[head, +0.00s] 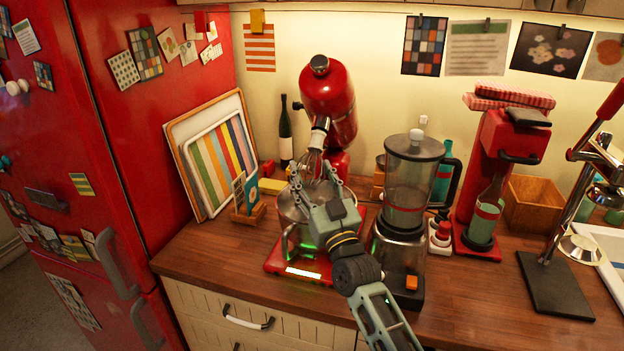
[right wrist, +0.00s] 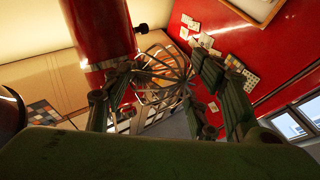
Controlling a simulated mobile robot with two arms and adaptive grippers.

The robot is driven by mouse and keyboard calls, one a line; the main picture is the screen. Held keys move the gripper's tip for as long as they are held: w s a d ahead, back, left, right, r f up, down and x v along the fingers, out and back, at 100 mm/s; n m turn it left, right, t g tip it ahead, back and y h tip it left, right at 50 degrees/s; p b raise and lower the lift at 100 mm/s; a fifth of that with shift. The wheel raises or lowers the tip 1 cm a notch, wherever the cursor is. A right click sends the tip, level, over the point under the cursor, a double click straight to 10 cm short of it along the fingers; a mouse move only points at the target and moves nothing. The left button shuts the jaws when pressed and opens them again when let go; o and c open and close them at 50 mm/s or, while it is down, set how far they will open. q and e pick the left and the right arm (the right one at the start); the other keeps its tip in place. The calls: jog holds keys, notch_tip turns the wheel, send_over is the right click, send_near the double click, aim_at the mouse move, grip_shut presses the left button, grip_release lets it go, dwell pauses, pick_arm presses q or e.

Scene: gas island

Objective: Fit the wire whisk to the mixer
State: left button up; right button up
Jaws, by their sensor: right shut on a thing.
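The red mixer (head: 330,100) stands on the counter with its head tilted up. Its steel bowl (head: 290,207) sits on the red base (head: 298,268) below. The wire whisk (head: 311,163) is just under the mixer head's front end, and its wires show in the right wrist view (right wrist: 165,75). My right gripper (head: 318,182) reaches over the bowl and is shut on the whisk. In the right wrist view the fingers (right wrist: 165,88) stand on both sides of the wires, close to the red mixer head (right wrist: 100,28). I cannot tell whether the whisk is seated. My left gripper is not in view.
A blender (head: 407,190) stands close to the right of my right arm. A dark bottle (head: 285,135), striped board (head: 220,160) and small card holder (head: 248,208) are left of the mixer. A red machine (head: 495,150) and a lever press (head: 560,270) stand farther right.

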jog(key=shift+w+r, duration=0.1)
jog(key=shift+r, duration=0.2)
jog(key=o, duration=1.3)
jog(key=shift+w+f, duration=0.1)
jog(key=shift+s+d+f, duration=0.1)
jog(key=shift+s+f, duration=0.1)
jog(key=shift+s, duration=0.05)
jog(key=v, duration=1.1)
jog(key=shift+s+d, duration=0.15)
jog(key=shift+s, duration=0.1)
